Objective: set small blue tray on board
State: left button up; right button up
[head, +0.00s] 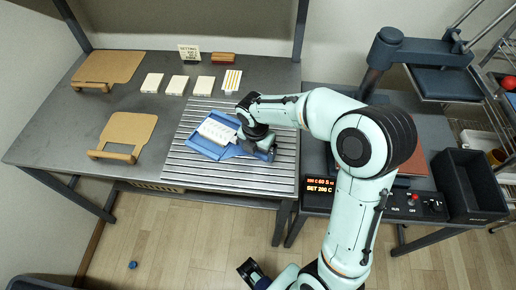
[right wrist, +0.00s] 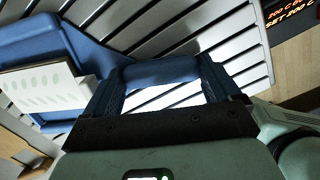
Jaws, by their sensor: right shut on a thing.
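The small blue tray (head: 207,148) lies over the slatted metal surface (head: 180,160) and carries a white block (head: 217,130) with rows of holes. My right gripper (head: 256,146) is shut on the tray's handle at its right side. In the right wrist view the blue handle bar (right wrist: 160,72) sits between the fingers, and the white block (right wrist: 45,88) is at left. I cannot tell whether the tray touches the slats. Two tan boards with handles, one far (head: 112,66) and one near (head: 128,128), lie at left. A dark part at the bottom edge may be my left gripper (head: 252,270).
Several white blocks (head: 177,85) stand in a row behind the slats, with a striped card (head: 232,79), a sign (head: 189,53) and a red-brown block (head: 223,58). A press (head: 385,45) with a lit display (head: 320,185) and a black bin (head: 468,185) stand at right.

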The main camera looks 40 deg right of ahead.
jog(key=o, duration=0.9)
jog(key=shift+f, duration=0.1)
jog(key=shift+o, duration=0.2)
notch_tip(320, 180, up, 12)
jog(key=a+p, duration=0.1)
jog(key=p, duration=0.1)
jog(key=shift+s+a, duration=0.2)
